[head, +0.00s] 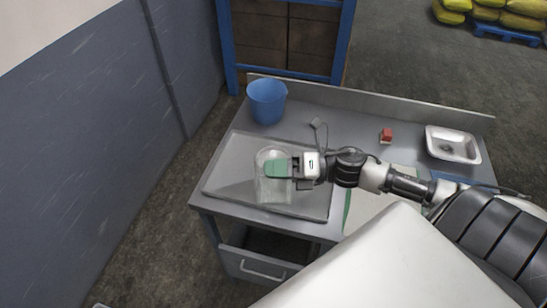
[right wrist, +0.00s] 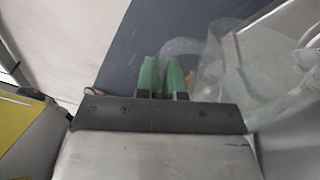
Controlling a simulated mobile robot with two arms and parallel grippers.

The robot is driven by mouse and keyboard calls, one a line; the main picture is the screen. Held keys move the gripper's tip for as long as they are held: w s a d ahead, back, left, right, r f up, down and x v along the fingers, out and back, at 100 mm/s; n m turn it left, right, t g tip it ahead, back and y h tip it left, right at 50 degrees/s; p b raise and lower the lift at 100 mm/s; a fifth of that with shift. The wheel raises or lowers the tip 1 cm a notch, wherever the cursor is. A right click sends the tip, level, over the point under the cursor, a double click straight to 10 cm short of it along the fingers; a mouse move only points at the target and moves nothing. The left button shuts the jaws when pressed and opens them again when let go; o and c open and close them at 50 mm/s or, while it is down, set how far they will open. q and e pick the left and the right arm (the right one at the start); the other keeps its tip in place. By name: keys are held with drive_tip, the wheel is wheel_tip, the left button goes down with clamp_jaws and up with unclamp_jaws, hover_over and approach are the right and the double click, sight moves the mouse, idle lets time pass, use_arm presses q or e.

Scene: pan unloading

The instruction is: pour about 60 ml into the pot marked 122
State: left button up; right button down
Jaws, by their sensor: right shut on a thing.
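My right gripper (head: 278,168), with green fingers, is over the left part of the worktable. It is shut on a clear see-through vessel (head: 274,194), which is over the grey tray (head: 227,181). I cannot tell if the vessel touches the tray or how much is in it. In the right wrist view the green fingers (right wrist: 163,77) are close together, with the clear vessel (right wrist: 220,62) beside and beyond them. No pot with a readable 122 mark shows. My left gripper is not in view.
A blue bucket (head: 267,103) stands at the back left of the table. A raised ledge (head: 400,107) runs along the back. A drawer (head: 262,266) is below the front.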

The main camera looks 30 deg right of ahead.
sight(274, 202)
drive_tip(key=shift+w+d+r+m+p, duration=0.15)
drive_tip(key=shift+w+r+m+p, duration=0.15)
idle(1.6)
drive_tip(key=s+f+n+b, duration=0.1)
drive_tip(key=b, duration=0.1)
drive_tip(key=s+a+f+n+b, duration=0.1)
drive_tip(key=f+n+b, duration=0.1)
drive_tip(key=s+a+f+n+b, duration=0.1)
drive_tip(key=n+b, duration=0.1)
drive_tip(key=shift+s+a+f+b, duration=0.2)
drive_tip(key=shift+s+f+b, duration=0.05)
drive_tip(key=shift+s+b, duration=0.1)
drive_tip(key=shift+s+a+r+n, duration=0.15)
drive_tip(key=shift+r+n, duration=0.1)
drive_tip(key=shift+n, duration=0.15)
drive_tip(key=shift+s+a+f+n+b, duration=0.2)
drive_tip(key=shift+s+f+n+b, duration=0.1)
drive_tip(key=shift+f+n, duration=0.1)
drive_tip(key=shift+s+a+n, duration=0.2)
drive_tip(key=shift+s+n, duration=0.1)
drive_tip(key=shift+s, duration=0.15)
idle(0.5)
